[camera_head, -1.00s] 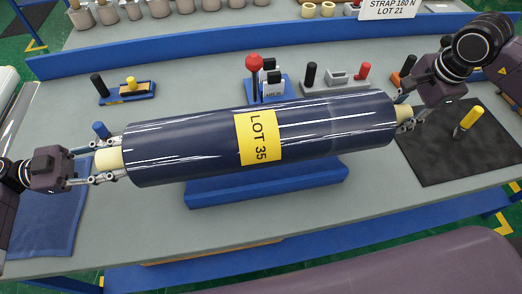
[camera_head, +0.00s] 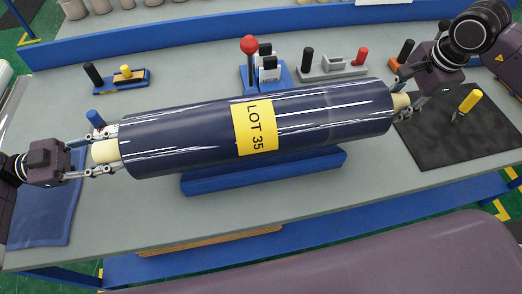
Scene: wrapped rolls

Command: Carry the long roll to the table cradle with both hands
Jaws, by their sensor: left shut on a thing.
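The long roll (camera_head: 200,136), wrapped in shiny dark blue with a yellow LOT 35 label, spans the middle of the table, slightly higher at its right end in the picture. Pale core ends stick out at both sides. My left gripper (camera_head: 106,152) is shut on the left core end. My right gripper (camera_head: 403,96) has its fingers on either side of the right core end, partly hidden by the roll. The blue cradle (camera_head: 265,178) shows under and in front of the roll. Its top is hidden, so I cannot tell whether they touch.
Behind the roll stand a blue holder with a red knob (camera_head: 249,45), a grey fixture (camera_head: 331,66) and a small blue tray (camera_head: 122,82). A black mat (camera_head: 460,140) with a yellow-handled tool (camera_head: 467,102) lies right; a blue cloth (camera_head: 48,215) lies left. The front table strip is bare.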

